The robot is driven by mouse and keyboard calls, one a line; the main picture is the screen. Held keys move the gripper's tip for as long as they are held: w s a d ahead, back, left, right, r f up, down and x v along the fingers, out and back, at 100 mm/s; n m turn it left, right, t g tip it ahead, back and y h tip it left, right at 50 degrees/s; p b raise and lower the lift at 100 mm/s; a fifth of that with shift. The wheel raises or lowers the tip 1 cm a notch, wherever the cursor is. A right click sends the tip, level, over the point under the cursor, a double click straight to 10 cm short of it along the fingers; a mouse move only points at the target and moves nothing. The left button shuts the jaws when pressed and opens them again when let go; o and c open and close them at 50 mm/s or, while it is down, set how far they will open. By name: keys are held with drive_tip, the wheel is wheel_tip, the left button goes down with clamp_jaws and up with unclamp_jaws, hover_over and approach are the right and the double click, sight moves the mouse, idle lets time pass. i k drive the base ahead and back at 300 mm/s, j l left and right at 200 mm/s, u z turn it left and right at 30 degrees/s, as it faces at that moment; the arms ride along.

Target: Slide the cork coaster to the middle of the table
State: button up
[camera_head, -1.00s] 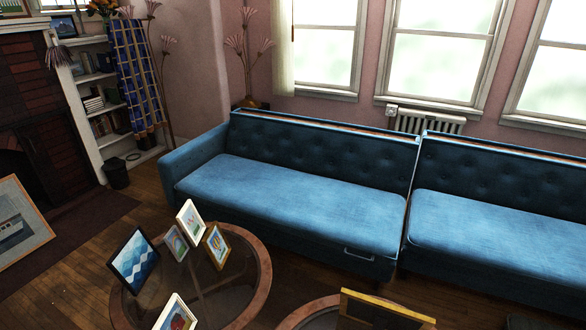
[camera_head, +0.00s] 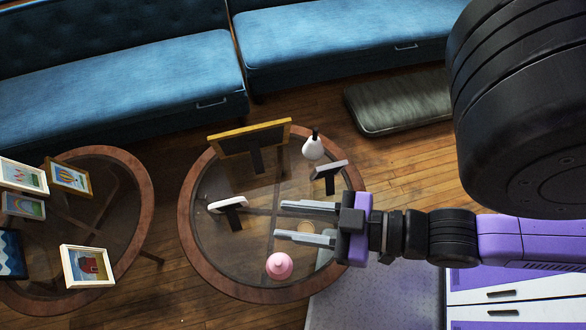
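A round table (camera_head: 200,262) with a wooden rim and a dark glass top stands in the middle of the head view. A small round tan disc (camera_head: 306,227), which looks like the cork coaster, shows on the glass between my gripper's fingers, right of the table's centre. My gripper (camera_head: 280,220) reaches in from the right above the table. Its two fingers are apart, pointing left, with nothing seen held. I cannot tell how high the fingers are above the glass or whether they touch the disc.
A yellow-framed stand (camera_head: 250,138), a white rounded object with a dark top (camera_head: 313,149), a small dark-backed stand (camera_head: 329,174), a white-topped stand (camera_head: 228,203) and a pink object (camera_head: 279,266) surround the fingers. A second round table (camera_head: 140,190) with frames stands left.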

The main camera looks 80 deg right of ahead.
sight(305, 226)
drive_tip(key=k+j+z, duration=0.55)
drive_tip(key=k+j, duration=0.15)
drive_tip(key=k+j+z, duration=0.25)
drive_tip(key=k, duration=0.2)
drive_tip(key=k+j+z, duration=0.1)
drive_tip(key=k+z, duration=0.15)
drive_tip(key=k, duration=0.2)
drive_tip(key=i+j+u, duration=0.65)
drive_tip(key=i, duration=0.15)
